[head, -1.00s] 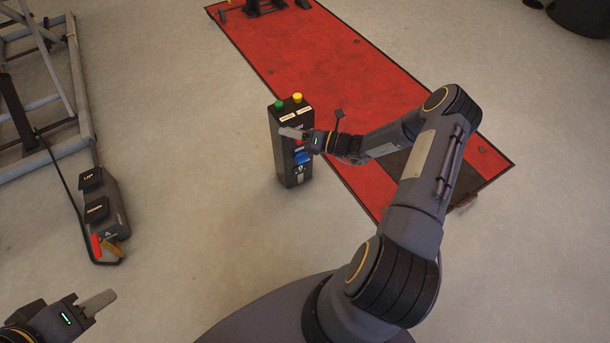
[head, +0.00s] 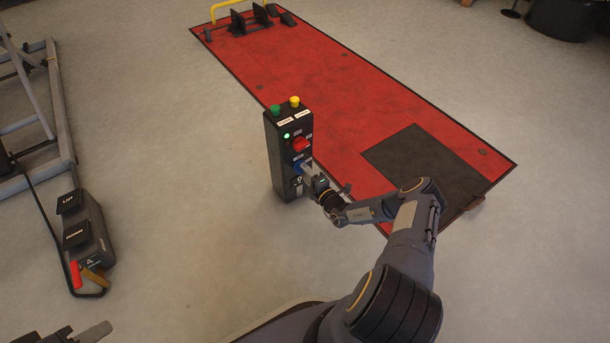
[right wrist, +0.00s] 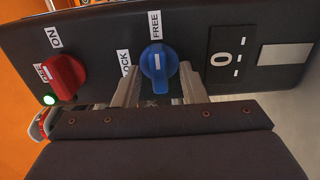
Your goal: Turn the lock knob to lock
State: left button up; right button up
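The blue lock knob (right wrist: 159,62) is on the black control box (head: 275,160), below a red knob. In the right wrist view its white mark points to the FREE label (right wrist: 154,25); the LOCK label (right wrist: 124,66) is to its left, partly hidden by a finger. My right gripper (right wrist: 159,72) is open, one finger on each side of the blue knob; I cannot tell whether they touch it. In the head view this gripper (head: 306,170) hides part of the knob. My left gripper (head: 92,332) shows only partly at the bottom left, away from the box.
The red knob (right wrist: 66,76) is beside an ON label, with a lit green lamp (right wrist: 49,99). Green (head: 275,110) and yellow (head: 294,101) buttons top the box. A red lift platform (head: 350,110) lies behind. A pedal unit (head: 90,245) is at left; floor between is clear.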

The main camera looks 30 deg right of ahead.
jog(key=shift+w, duration=0.45)
grip_shut()
jog(key=shift+n, duration=0.4)
jog(key=n+p, duration=0.5)
jog(key=n, duration=1.2)
jog(key=shift+n, duration=0.3)
